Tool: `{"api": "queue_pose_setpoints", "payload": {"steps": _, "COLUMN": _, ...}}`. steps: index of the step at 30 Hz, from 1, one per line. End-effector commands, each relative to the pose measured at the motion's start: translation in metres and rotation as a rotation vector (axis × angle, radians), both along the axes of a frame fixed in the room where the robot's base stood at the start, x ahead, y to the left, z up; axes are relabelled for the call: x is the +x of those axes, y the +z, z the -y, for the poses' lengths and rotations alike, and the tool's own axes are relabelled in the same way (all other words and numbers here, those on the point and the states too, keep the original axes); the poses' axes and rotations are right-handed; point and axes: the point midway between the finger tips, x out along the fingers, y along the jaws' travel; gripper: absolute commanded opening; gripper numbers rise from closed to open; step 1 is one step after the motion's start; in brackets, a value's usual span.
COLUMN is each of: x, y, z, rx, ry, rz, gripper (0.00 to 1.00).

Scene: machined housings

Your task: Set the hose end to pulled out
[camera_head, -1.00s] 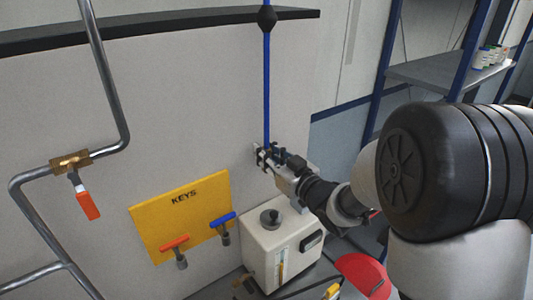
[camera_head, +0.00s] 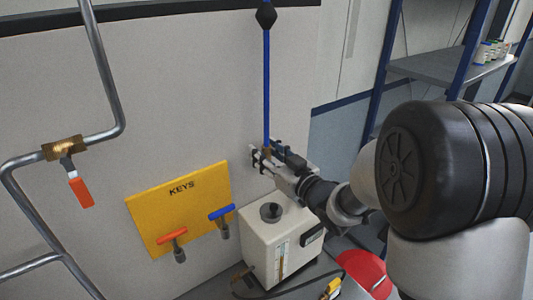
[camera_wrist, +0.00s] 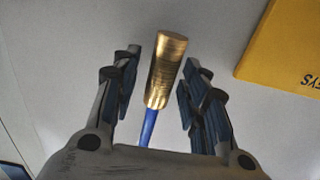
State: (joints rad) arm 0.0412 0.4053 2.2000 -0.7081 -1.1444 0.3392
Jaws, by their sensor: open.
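The blue hose (camera_head: 267,85) hangs down the wall from a black fitting (camera_head: 266,14). Its brass end (camera_wrist: 166,65) shows in the wrist view, with blue hose (camera_wrist: 148,128) below it in that picture. My gripper (camera_head: 262,155) is at the lower end of the hose. In the wrist view its two fingers (camera_wrist: 160,85) are open on either side of the brass end, with a gap visible on both sides. In the head view the brass end is mostly hidden by my gripper.
A yellow KEYS board (camera_head: 150,212) with a red-handled key (camera_head: 172,238) and a blue-handled key (camera_head: 222,215) is on the wall. A white box (camera_head: 262,253) with a black cap stands below my gripper. A pipe valve (camera_head: 64,149) is at left.

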Motion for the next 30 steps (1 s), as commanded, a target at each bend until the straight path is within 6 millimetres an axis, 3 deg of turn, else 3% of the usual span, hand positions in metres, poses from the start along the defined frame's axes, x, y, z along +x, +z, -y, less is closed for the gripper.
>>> {"api": "queue_pose_setpoints", "payload": {"steps": 8, "x": -0.007, "y": 0.001, "z": 0.006, "rx": 0.0, "ry": -0.001, "rz": 0.001, "gripper": 0.41}}
{"api": "queue_pose_setpoints", "payload": {"steps": 21, "x": -0.079, "y": 0.001, "z": 0.055, "rx": 0.001, "ry": -0.005, "rz": -0.001, "gripper": 0.41}}
{"api": "queue_pose_setpoints", "payload": {"steps": 30, "x": -0.099, "y": 0.001, "z": 0.067, "rx": 0.001, "ry": -0.001, "rz": 0.001, "gripper": 0.41}}
